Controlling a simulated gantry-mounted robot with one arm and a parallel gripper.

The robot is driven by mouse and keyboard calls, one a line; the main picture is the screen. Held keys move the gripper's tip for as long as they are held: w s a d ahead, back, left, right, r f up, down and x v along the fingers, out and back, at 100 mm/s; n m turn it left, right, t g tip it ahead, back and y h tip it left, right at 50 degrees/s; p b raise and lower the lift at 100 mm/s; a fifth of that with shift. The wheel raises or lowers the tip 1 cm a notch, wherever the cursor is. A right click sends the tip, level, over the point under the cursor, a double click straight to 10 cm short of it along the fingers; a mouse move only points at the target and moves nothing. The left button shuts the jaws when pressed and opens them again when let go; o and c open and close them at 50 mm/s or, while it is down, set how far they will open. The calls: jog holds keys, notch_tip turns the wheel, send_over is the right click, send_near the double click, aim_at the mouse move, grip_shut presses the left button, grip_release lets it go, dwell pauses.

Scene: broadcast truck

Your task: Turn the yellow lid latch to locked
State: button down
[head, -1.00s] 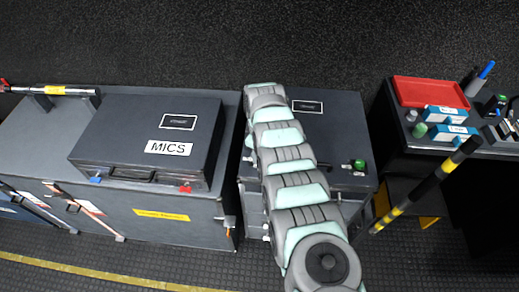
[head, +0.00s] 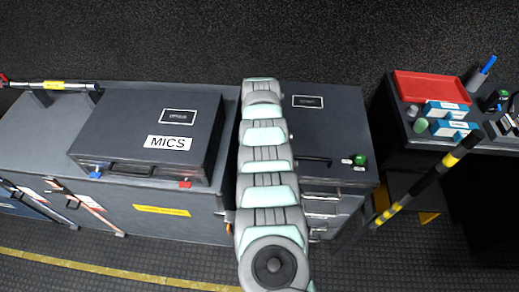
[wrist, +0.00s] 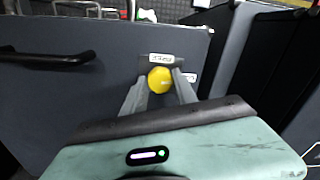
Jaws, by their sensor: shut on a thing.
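The yellow lid latch (wrist: 159,80) shows in the wrist view as a round yellow knob on a dark panel. My gripper (wrist: 160,86) is shut on it, with one grey finger on each side. A small white label (wrist: 162,58) sits just above the knob and another (wrist: 190,77) to its right; I cannot read them surely. Which way the latch is turned is hard to tell. In the head view, my arm hides the yellow latch and my gripper, reaching over the left side of the drawer unit (head: 335,132).
A black handle (wrist: 45,57) lies left of the knob. In the head view, a green knob (head: 360,159) sits on the drawer unit. The MICS case (head: 155,125) has a blue latch (head: 95,172) and a red latch (head: 185,184). A striped pole (head: 425,180) stands right.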

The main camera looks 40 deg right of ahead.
jog(key=shift+m+b, duration=0.3)
jog(key=shift+m, duration=0.5)
jog(key=c, duration=1)
grip_release()
jog(key=shift+o, duration=0.2)
notch_tip(320, 180, up, 11)
jog(key=p, duration=0.1)
jog(key=shift+f, duration=0.1)
